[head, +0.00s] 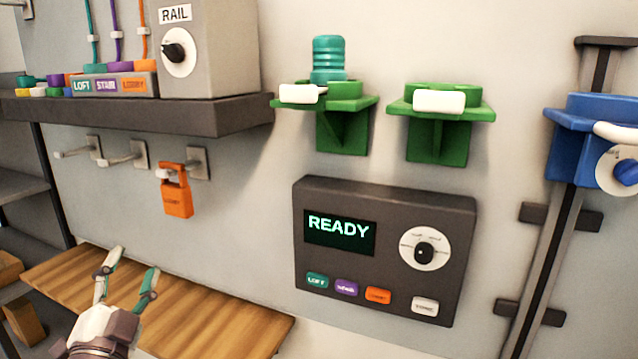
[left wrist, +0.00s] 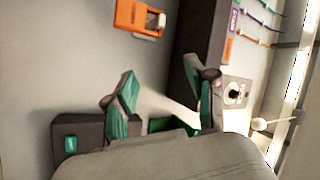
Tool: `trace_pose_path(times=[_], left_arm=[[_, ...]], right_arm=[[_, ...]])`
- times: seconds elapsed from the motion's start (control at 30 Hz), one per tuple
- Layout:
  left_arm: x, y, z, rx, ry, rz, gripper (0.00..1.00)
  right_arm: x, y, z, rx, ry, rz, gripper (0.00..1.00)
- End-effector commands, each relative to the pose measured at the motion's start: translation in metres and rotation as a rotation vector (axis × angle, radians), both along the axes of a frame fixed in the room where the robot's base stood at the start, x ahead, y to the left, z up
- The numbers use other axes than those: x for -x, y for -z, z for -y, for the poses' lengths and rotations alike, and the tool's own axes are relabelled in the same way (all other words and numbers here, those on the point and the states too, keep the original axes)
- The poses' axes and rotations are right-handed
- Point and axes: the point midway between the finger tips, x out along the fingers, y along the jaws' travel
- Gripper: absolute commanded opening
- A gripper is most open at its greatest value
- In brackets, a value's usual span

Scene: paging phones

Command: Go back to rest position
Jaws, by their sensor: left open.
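My left gripper (head: 128,277) is at the lower left of the head view, over the wooden bench top (head: 190,300). Its two fingers are apart, with nothing between them. In the left wrist view the same gripper (left wrist: 165,100) shows its teal-lined fingers spread. My right gripper is in neither view.
A panel reading READY (head: 385,250) is on the wall. Above it are two green brackets (head: 345,105), the left one with a teal cylinder (head: 329,60). An orange tag (head: 176,198) hangs from a peg under the dark shelf (head: 130,115). A blue holder (head: 575,135) is at right.

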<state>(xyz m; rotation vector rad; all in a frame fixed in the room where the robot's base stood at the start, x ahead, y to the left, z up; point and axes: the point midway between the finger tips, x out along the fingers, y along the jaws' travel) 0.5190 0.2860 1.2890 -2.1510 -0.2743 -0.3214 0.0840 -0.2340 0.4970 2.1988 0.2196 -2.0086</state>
Motion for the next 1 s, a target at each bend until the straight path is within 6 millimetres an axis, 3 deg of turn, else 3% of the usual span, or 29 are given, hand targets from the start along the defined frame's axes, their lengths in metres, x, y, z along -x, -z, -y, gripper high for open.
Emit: trace_pose_path(times=[0.03,0.2,0.3,0.4,0.6,0.87,1.0], left_arm=[[0.003,0.041,-0.002,0.094,-0.017,-0.119,0.56],[0.036,0.167,0.0,0.366,-0.096,-0.51,0.56],[0.073,0.231,0.011,0.499,-0.146,-0.734,0.56],[0.112,0.279,0.025,0.602,-0.189,-0.926,0.56],[0.179,0.334,0.05,0.735,-0.252,-1.204,0.56],[0.258,0.37,0.081,0.852,-0.313,-1.49,0.56],[0.245,0.416,0.082,0.844,-0.321,-1.502,0.56]], right_arm=[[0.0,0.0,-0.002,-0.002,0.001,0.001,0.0],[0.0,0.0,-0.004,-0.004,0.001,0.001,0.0],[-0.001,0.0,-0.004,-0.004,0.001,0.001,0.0],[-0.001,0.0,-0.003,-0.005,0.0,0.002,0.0],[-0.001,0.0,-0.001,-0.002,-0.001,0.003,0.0],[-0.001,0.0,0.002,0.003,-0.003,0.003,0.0],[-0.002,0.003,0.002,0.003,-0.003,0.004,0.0]])
